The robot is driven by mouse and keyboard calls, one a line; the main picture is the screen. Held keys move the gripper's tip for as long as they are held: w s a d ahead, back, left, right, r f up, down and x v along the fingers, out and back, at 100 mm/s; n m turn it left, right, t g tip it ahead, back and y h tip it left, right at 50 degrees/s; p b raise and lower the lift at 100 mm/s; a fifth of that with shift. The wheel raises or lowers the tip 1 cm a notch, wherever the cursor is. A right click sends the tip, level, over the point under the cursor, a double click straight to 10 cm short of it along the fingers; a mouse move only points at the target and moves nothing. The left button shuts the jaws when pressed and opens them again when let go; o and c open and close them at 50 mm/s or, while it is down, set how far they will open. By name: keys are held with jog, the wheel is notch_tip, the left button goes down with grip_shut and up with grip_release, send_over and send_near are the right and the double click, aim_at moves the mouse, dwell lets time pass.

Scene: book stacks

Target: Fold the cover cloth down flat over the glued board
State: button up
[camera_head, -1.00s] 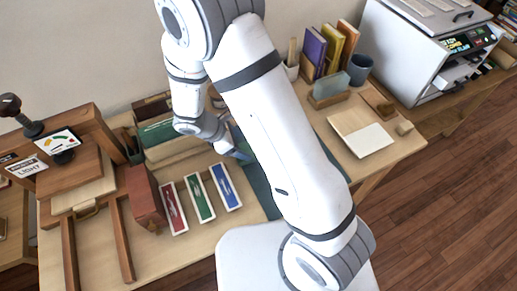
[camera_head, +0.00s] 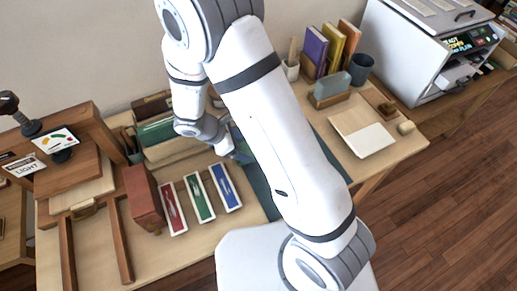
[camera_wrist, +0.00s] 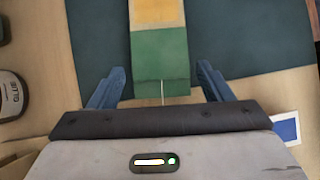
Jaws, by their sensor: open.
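In the wrist view, a green cloth flap (camera_wrist: 160,55) lies in the middle, its near end reaching toward my gripper. An orange-yellow panel with a pale border (camera_wrist: 158,12) adjoins its far end; I cannot tell for sure that this is the glued board. My gripper (camera_wrist: 160,72) is open, with one blue finger on each side of the green flap and visible gaps to both sides. In the head view, my arm hides most of the work spot, and my gripper (camera_head: 241,155) shows only in part.
A dark teal mat (camera_head: 259,188) lies under the work area. Framed red (camera_head: 172,208), green (camera_head: 199,198) and blue (camera_head: 226,187) strips lie left of it, beside a reddish-brown block (camera_head: 143,198). A wooden press (camera_head: 68,172) stands further left. Upright books (camera_head: 313,48) stand at the back.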

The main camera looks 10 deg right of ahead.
jog(key=shift+f+b, duration=0.35)
jog(key=shift+f, duration=0.05)
dwell(0.9)
dwell(0.5)
jog(key=c, duration=0.3)
jog(key=o, duration=0.3)
dwell(0.5)
jog(key=shift+r, duration=0.1)
notch_tip(320, 180, up, 8)
jog(key=p, duration=0.6)
dwell(0.6)
